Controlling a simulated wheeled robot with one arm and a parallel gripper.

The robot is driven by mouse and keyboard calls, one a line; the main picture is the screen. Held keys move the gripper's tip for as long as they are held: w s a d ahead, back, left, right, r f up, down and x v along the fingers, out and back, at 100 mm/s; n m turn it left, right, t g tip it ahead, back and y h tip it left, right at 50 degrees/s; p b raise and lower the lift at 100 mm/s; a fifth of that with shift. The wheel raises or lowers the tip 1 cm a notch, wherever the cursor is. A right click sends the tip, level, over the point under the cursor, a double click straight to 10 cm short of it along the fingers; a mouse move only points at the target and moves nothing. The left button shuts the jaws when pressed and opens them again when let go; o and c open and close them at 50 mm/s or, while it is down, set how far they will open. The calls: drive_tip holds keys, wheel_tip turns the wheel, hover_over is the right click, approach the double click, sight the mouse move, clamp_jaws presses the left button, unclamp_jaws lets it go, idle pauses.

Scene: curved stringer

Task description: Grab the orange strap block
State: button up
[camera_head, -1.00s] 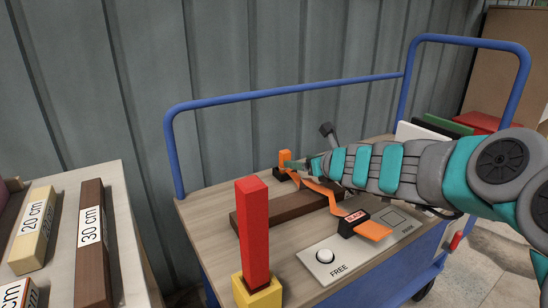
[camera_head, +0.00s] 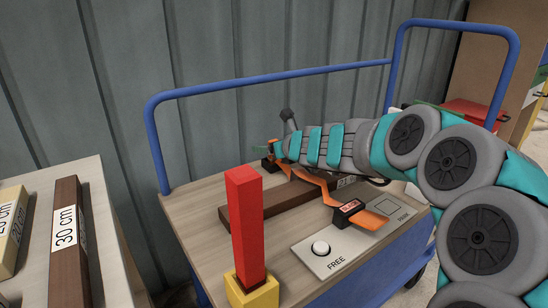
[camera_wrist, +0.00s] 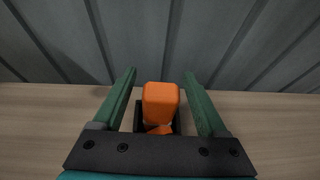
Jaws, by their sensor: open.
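The orange strap block (camera_wrist: 161,101) stands upright in a dark holder (camera_wrist: 139,118) in the wrist view. My gripper (camera_wrist: 160,73) is open, with one green finger on each side of the block and a visible gap at both sides. The block is between the fingers in the picture; how far down they reach is hard to tell. In the head view my gripper covers most of the block (camera_head: 272,148) at the cart's far edge. An orange strap (camera_head: 314,181) runs from there over a dark brown beam (camera_head: 273,206).
A red post (camera_head: 244,217) in a yellow base (camera_head: 252,290) stands at the cart's front. A white panel (camera_head: 338,246) has a round button and FREE and PARK labels. A blue rail (camera_head: 270,77) and grey wall lie behind. A side table (camera_head: 108,230) holds labelled bars.

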drive_tip(key=shift+w+a, duration=0.1)
drive_tip(key=shift+w, duration=0.05)
clamp_jaws()
idle(0.5)
